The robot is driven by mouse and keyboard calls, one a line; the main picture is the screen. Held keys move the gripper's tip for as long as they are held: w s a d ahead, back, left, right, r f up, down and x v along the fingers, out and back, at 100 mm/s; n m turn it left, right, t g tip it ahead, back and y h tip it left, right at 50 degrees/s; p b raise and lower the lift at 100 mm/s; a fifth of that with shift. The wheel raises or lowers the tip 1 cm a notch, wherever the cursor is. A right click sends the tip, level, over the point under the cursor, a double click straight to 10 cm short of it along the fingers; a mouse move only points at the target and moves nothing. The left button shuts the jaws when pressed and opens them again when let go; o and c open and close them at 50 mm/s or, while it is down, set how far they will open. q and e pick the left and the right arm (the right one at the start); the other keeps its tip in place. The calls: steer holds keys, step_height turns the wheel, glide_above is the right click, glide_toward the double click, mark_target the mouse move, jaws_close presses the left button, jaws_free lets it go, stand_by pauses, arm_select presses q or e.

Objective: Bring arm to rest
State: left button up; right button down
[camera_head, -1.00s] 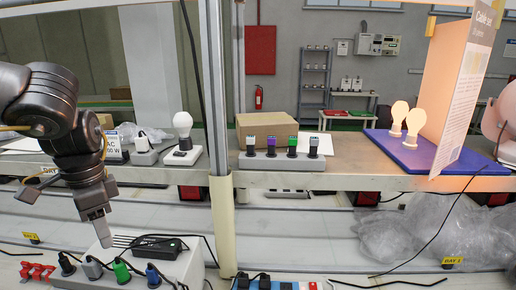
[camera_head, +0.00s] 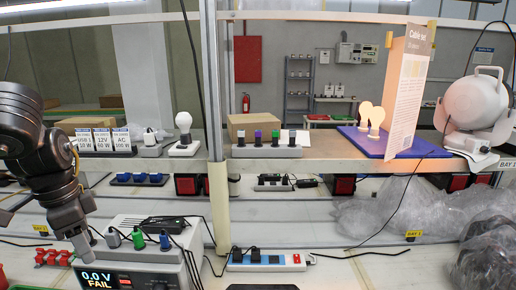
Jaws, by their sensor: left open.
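My left gripper (camera_head: 80,240) hangs down at the left of the head view, at the end of my dark left arm. Its jaws are open and I see nothing between them. It is in front of the left end of a white tester box (camera_head: 150,258), whose display reads "0.0 V FAIL". Whether the fingertips touch the box or a plug I cannot tell. My right gripper is not in view.
A shelf (camera_head: 300,160) above carries a power strip (camera_head: 267,150), light bulbs, a blue board (camera_head: 358,139) and a white lamp (camera_head: 476,105). A post (camera_head: 220,210) stands mid-view. Red clips (camera_head: 52,257) and a white-blue strip (camera_head: 265,262) lie below. Cables cross the bench.

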arm_select(q)
steer(key=w+a+f+m+t+h, duration=0.15)
steer(key=a+f+t+h, duration=0.35)
steer(key=f, duration=0.6)
steer(key=s+f+n+t+y, duration=0.1)
steer(key=s+f+y, duration=0.1)
steer(key=f, duration=0.4)
steer(key=s+f+n+t+y, duration=0.1)
steer(key=s+f+n+t, duration=0.1)
steer(key=f, duration=0.4)
steer(key=s+a+f+n+t+y, duration=0.1)
steer(key=s+f+n+y, duration=0.1)
steer(key=f, duration=0.5)
steer(key=shift+s+y, duration=0.3)
steer(key=shift+s, duration=0.3)
steer(key=s+d+f+n+g, duration=0.2)
steer(key=s+d+f+g, duration=0.15)
steer(key=s+d, duration=0.4)
steer(key=s+d+f+n+g, duration=0.25)
steer(key=s+d+f, duration=0.25)
steer(key=s+d, duration=0.3)
step_height(320, 180, down, 27)
steer(key=s+d+m+g, duration=0.1)
steer(key=s+a+f+g, duration=0.1)
steer(key=s+a+f, duration=0.1)
steer(key=s+f, duration=1.2)
steer(key=shift+s+a+f+g, duration=0.3)
steer(key=shift+s+a+f, duration=0.1)
steer(key=shift+s, duration=0.5)
